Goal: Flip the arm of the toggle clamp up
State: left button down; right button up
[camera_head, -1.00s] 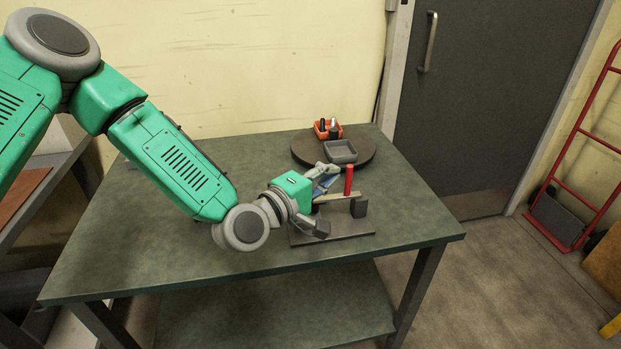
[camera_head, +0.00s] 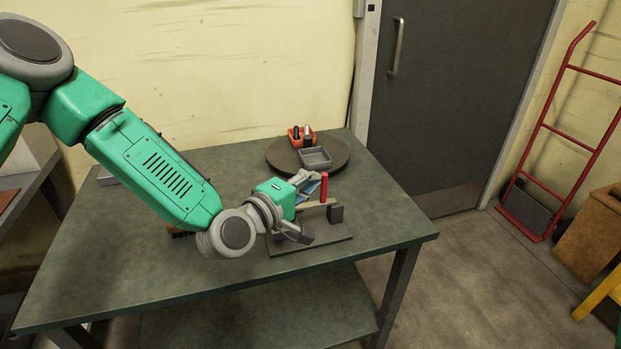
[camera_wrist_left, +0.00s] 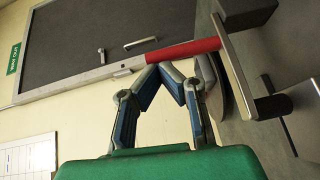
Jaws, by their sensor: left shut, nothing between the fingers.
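The toggle clamp stands on a dark base plate (camera_head: 325,243) near the bench's right front. Its red handle (camera_head: 324,187) points up, and its pale bar (camera_head: 318,204) lies about level beside a dark block (camera_head: 336,213). My left gripper (camera_head: 316,183) is just left of the handle, its fingers shut and empty. In the left wrist view the closed fingertips (camera_wrist_left: 170,67) are right beside the red handle (camera_wrist_left: 184,50); I cannot tell if they touch. My wrist hides the left part of the clamp. My right gripper is not in view.
Behind the clamp a round dark turntable (camera_head: 340,154) carries a grey tray (camera_head: 315,157) and an orange bin (camera_head: 301,135) with small items. A red hand truck (camera_head: 560,130) stands far right on the floor.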

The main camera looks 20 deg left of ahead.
aim_at(325, 174)
pick_arm(q)
jog(key=shift+w+d+r+m+g+y+p, duration=0.4)
jog(key=shift+d+r+g+p, duration=0.25)
jog(key=shift+p, duration=1.3)
jog(key=shift+w+d+r+m+g+y+p, duration=0.35)
jog(key=shift+d+r+m+g+p, duration=0.3)
jog(key=shift+p, duration=1.25)
jog(key=w+d+g+y+p, duration=0.1)
jog(key=p, duration=0.2)
jog(key=d+m+g+y+p, duration=0.1)
jog(key=d+g+p, duration=0.1)
jog(key=p, duration=0.1)
jog(key=shift+w+m+y, duration=0.25)
jog(key=shift+w+y, duration=0.1)
jog(key=shift+w, duration=0.05)
jog(key=shift+w+d+f+p, duration=0.15)
jog(key=shift+f+p, duration=0.1)
jog(key=shift+p, duration=0.2)
jog(key=shift+w+d+f, duration=0.3)
jog(key=shift+w+d, duration=0.15)
jog(key=shift+d, duration=0.1)
jog(key=shift+w+d+f, duration=0.3)
jog(key=shift+w+d, duration=0.1)
jog(key=shift+d, duration=0.1)
jog(key=shift+w+d, duration=0.1)
jog(key=shift+d, duration=0.05)
